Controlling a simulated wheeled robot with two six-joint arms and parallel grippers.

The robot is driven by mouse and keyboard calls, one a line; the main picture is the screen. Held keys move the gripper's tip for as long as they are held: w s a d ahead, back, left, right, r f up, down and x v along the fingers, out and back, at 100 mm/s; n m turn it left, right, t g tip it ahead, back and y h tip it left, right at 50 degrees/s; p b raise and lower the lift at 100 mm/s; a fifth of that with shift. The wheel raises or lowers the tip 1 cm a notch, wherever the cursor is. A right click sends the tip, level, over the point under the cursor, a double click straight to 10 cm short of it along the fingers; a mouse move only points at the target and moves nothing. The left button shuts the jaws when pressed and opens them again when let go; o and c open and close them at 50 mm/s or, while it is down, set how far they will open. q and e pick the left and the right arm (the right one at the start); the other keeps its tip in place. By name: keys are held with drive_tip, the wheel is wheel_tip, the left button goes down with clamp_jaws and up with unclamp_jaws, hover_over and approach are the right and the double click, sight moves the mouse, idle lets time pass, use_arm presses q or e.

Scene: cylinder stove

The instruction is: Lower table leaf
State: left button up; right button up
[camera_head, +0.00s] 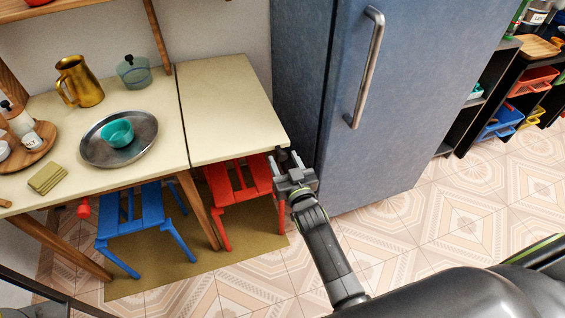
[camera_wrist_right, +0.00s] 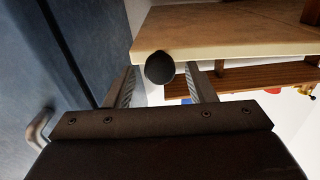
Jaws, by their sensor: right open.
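The table leaf (camera_head: 225,105) is the cream panel at the right end of the table, raised and level with the main top; a narrow dark gap separates them. In the right wrist view the leaf (camera_wrist_right: 225,30) shows its edge, with a round dark knob (camera_wrist_right: 159,68) at the corner. My right gripper (camera_head: 285,158) is at the leaf's front right corner. It is open, with one finger on each side of the knob in the wrist view; I cannot tell whether it touches. My left gripper is not in view.
A blue fridge (camera_head: 300,90) stands close right of the leaf. A red stool (camera_head: 240,185) is under the leaf and a blue stool (camera_head: 150,212) under the main table (camera_head: 75,185). A tray (camera_head: 100,155), teal bowl (camera_head: 117,133) and golden jug (camera_head: 80,85) stand on the main top. The leaf's top is bare.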

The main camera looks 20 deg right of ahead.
drive_tip(key=shift+w+b, duration=0.55)
drive_tip(key=shift+w, duration=0.45)
clamp_jaws()
